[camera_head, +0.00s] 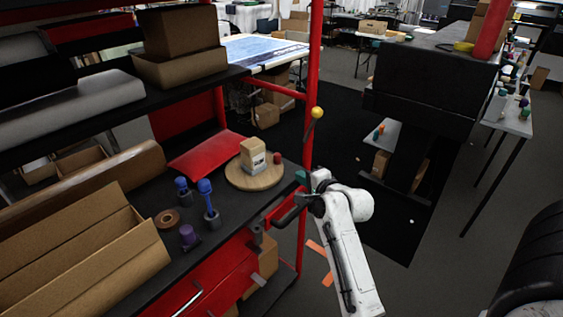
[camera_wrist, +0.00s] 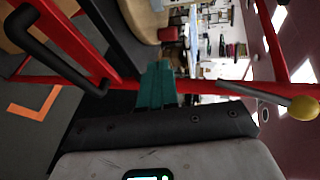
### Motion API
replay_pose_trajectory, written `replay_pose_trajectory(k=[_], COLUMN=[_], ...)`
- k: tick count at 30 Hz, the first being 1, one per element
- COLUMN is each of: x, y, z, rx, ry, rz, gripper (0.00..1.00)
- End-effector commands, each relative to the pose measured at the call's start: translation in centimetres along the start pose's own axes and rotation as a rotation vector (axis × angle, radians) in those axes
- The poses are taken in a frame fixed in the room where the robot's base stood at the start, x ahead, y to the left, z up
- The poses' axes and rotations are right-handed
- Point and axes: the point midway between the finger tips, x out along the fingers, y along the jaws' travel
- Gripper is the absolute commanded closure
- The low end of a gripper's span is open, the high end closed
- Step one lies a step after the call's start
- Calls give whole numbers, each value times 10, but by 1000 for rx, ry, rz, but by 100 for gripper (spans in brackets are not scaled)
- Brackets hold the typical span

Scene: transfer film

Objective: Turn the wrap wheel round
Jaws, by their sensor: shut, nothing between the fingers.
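The wrap wheel (camera_head: 240,180) is a round, light wooden disc lying flat on the dark bench shelf. A tan box with a pale label (camera_head: 253,158) stands upright on it. A small red knob (camera_head: 277,158) sits near the disc's right edge. My gripper (camera_head: 301,177), with teal fingertips, is to the right of the disc and apart from it, near the red post. In the wrist view, my gripper (camera_wrist: 157,82) is shut and empty. A tan curved edge there (camera_wrist: 143,20) and a small red piece look like the wheel and knob, but I cannot be sure.
A red post (camera_head: 311,100) with a yellow-balled lever (camera_head: 316,113) stands close to my gripper. Blue-topped pegs (camera_head: 207,200), a brown ring (camera_head: 168,219) and a purple piece (camera_head: 189,236) stand left of the wheel. A long open carton (camera_head: 90,255) fills the shelf's left.

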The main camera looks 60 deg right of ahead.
Motion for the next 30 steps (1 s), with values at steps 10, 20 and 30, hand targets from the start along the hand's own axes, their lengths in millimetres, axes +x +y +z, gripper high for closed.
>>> replay_pose_trajectory(k=[10,20,30], x=[65,105,112], y=[-2,-11,-12], z=[0,0,0], rx=[2,-1,-2], ry=[-1,-2,-1], rz=[-1,0,0], gripper=[100,100,100])
